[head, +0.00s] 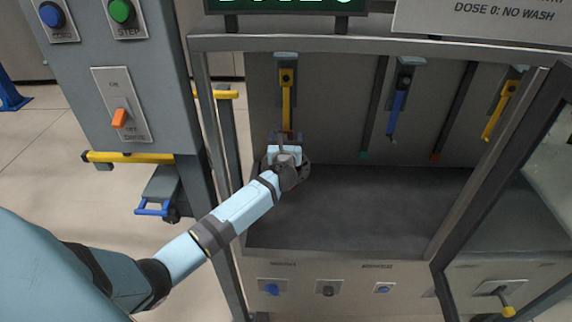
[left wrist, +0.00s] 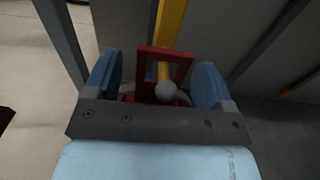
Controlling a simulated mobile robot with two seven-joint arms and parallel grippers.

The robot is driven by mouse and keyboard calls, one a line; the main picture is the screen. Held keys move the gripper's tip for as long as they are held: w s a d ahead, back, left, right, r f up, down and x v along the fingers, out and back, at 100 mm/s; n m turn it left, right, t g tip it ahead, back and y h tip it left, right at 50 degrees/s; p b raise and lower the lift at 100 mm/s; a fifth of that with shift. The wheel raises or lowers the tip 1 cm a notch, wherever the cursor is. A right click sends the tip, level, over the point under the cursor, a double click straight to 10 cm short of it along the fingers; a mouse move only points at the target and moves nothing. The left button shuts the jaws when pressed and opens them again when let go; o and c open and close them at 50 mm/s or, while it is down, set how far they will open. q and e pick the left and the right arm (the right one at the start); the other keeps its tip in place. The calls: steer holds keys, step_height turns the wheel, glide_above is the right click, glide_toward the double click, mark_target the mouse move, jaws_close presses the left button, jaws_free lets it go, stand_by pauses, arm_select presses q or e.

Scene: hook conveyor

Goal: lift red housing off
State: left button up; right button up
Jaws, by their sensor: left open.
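The red housing (left wrist: 180,66) shows in the left wrist view as a red open frame. A yellow hook (left wrist: 170,25) passes down through it, with a pale ball (left wrist: 165,91) at its low end. My left gripper (left wrist: 158,78) is open, with one blue finger on each side of the housing. I cannot tell whether the fingers touch it. In the head view my left gripper (head: 286,142) is below the yellow hook (head: 287,102) and hides most of the housing. My right gripper is not in view.
More hooks hang to the right, a blue one (head: 397,112) and a yellow one (head: 495,118). A glass door (head: 520,200) is at the right. The cabinet floor (head: 370,205) is clear.

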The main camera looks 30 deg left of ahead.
arm_select(q)
steer(key=shift+c, duration=0.2)
jaws_close()
steer(key=shift+r, duration=0.25)
